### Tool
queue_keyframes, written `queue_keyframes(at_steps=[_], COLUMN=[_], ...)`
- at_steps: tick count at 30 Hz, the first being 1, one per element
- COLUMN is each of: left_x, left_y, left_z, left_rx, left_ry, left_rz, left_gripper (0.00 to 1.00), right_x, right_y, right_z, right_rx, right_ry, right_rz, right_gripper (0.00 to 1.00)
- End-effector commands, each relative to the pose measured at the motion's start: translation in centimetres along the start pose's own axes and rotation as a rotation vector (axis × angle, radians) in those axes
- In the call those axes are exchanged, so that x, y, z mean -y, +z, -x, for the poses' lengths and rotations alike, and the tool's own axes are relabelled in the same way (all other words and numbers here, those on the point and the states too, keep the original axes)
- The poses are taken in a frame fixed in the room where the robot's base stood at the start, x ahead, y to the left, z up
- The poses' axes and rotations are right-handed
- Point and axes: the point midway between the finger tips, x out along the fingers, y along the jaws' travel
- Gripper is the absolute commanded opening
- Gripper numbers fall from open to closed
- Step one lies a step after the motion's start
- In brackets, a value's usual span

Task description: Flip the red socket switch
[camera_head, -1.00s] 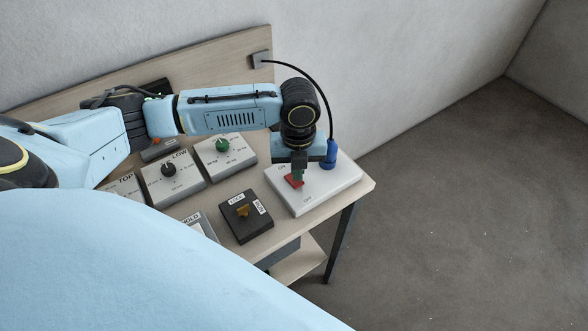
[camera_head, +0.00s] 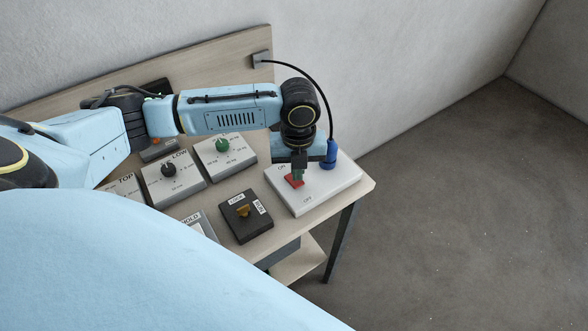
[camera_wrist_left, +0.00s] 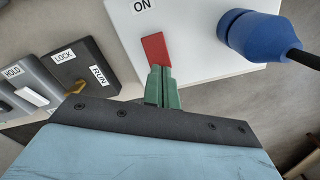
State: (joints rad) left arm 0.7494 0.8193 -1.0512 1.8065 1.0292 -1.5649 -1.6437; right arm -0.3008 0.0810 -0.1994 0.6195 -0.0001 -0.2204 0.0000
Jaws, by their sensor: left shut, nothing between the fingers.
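The red socket switch (camera_head: 294,181) sits on a white socket box (camera_head: 330,190) at the right end of the table, between the ON and OFF labels. It also shows in the left wrist view as a red rocker (camera_wrist_left: 155,48) below the ON label. My left gripper (camera_head: 298,175) is shut and empty, pointing down at the switch. In the left wrist view its green fingertips (camera_wrist_left: 162,72) are together at the switch's lower edge and seem to touch it. The fingers hide part of the switch. My right gripper is not in view.
A blue plug (camera_head: 329,155) with a black cable stands in the same box, close to my left gripper. A dark LOCK/RUN box (camera_head: 240,228) and grey dial boxes (camera_head: 180,192) lie to the left. Floor is open to the right.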

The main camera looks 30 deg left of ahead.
Motion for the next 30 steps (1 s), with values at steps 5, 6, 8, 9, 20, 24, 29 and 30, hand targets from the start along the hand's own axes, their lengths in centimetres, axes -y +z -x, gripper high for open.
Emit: queue_keyframes(at_steps=[5, 6, 8, 9, 20, 24, 29, 30], left_x=[0.0, 0.0, 0.0, -0.01, -0.01, 0.0, 0.0, 0.0], left_y=[0.0, 0.0, 0.0, 0.0, -0.01, -0.01, -0.01, -0.01], left_z=[0.0, 0.0, 0.0, 0.0, -0.28, -0.5, -0.74, -0.8], left_rx=[0.0, 0.0, 0.0, 0.0, 0.0, -0.001, -0.001, -0.001], left_ry=[0.0, 0.0, 0.0, 0.0, 0.0, 0.0, 0.0, 0.0], left_rz=[0.0, 0.0, 0.0, 0.0, 0.0, 0.0, 0.0, 0.0], left_gripper=[0.0, 0.0, 0.0, 0.0, 0.0, 0.0, 0.0, 0.0], right_x=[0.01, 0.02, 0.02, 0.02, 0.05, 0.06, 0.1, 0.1], right_y=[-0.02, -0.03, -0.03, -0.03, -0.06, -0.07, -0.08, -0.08], right_z=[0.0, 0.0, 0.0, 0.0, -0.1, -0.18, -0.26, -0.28], right_rx=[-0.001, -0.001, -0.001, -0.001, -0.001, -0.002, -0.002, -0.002], right_ry=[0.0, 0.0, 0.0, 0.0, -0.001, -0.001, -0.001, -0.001], right_rz=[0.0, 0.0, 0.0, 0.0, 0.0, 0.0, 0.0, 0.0], right_gripper=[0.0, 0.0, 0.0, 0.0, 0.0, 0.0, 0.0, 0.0])
